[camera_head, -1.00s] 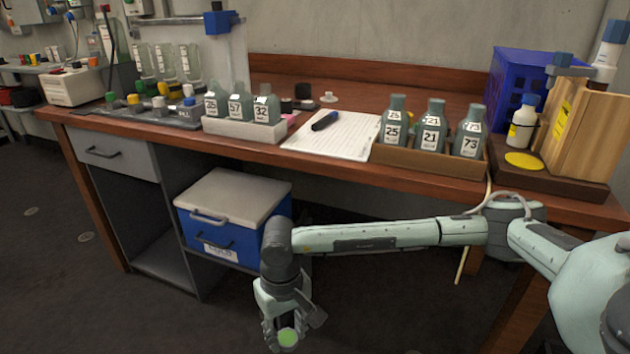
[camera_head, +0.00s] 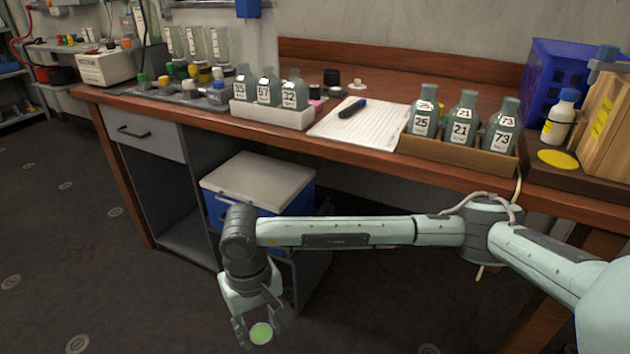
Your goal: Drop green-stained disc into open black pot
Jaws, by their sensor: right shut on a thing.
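My right gripper (camera_head: 247,330) hangs low in front of the bench, its fingers pointing down. It is shut on the green-stained disc (camera_head: 261,333), a small pale-rimmed round with a light green face. The disc is well below the bench top. A small black pot (camera_head: 331,77) stands at the back of the bench, behind the notepad. It is small in the picture, and I cannot tell whether its top is open. The gripper is far from it, in front and lower. My left gripper is not in view.
The wooden bench (camera_head: 365,151) carries numbered bottles in a white rack (camera_head: 272,116) and a brown tray (camera_head: 458,158). A notepad (camera_head: 350,124) with a blue pen lies between them. A blue cool box (camera_head: 262,182) stands under the bench. Floor at left is clear.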

